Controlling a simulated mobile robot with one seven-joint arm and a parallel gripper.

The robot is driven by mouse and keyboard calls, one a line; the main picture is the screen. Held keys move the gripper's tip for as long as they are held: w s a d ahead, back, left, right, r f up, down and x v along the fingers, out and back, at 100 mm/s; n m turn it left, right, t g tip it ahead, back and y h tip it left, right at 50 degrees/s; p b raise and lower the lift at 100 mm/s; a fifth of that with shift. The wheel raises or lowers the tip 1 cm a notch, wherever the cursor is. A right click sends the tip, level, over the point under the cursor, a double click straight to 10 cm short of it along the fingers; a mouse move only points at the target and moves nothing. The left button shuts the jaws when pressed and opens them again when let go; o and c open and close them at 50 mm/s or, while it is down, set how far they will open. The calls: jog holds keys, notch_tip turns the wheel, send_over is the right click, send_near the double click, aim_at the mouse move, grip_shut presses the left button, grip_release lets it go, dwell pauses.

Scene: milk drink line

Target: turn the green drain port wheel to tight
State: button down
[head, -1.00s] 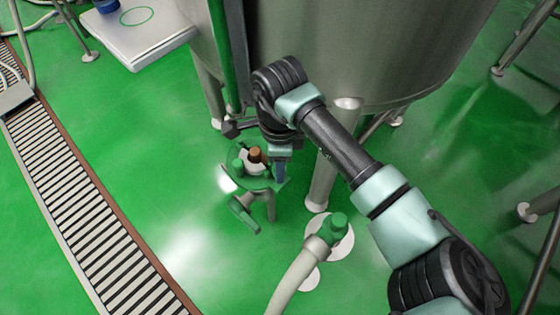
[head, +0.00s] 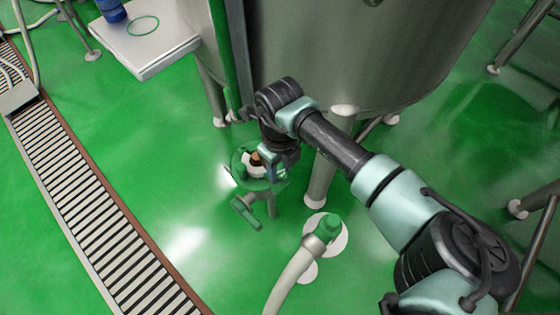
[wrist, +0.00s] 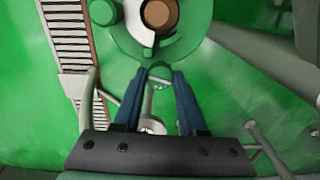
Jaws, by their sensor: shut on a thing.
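The green drain port wheel (head: 257,184) sits low beside the steel tank, on a stand, and is partly covered by my gripper in the head view. In the wrist view the green wheel (wrist: 122,40) is at the top, cut off by the frame edge. It surrounds a white face (wrist: 132,18) and a brown round hub (wrist: 158,15). My gripper (wrist: 160,76) has its two blue fingertips at the wheel's near rim, on either side of a small green knob there. In the head view my gripper (head: 272,174) is at the wheel's right side.
The steel tank (head: 340,50) and its leg (head: 321,180) stand close to my arm. A green lever (head: 245,212) sits below the wheel. A hose with a green coupling (head: 326,228) rises in front. A floor drain grate (head: 90,190) runs along the left; green floor between is clear.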

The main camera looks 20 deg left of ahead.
jog(key=m+p, duration=0.1)
jog(key=m, duration=0.1)
jog(key=m+p, duration=0.1)
jog(key=p, duration=0.1)
jog(key=shift+r+m, duration=0.3)
jog(key=shift+m, duration=0.1)
jog(key=m+p, duration=0.4)
jog(key=p, duration=0.1)
jog(key=shift+m, duration=0.3)
jog(key=m+p, duration=0.4)
jog(key=shift+p, duration=0.3)
jog(key=shift+f+m+p, duration=0.15)
jog(key=shift+m+p, duration=0.95)
jog(key=shift+w+f, duration=0.1)
jog(key=shift+c, duration=2.3)
grip_release()
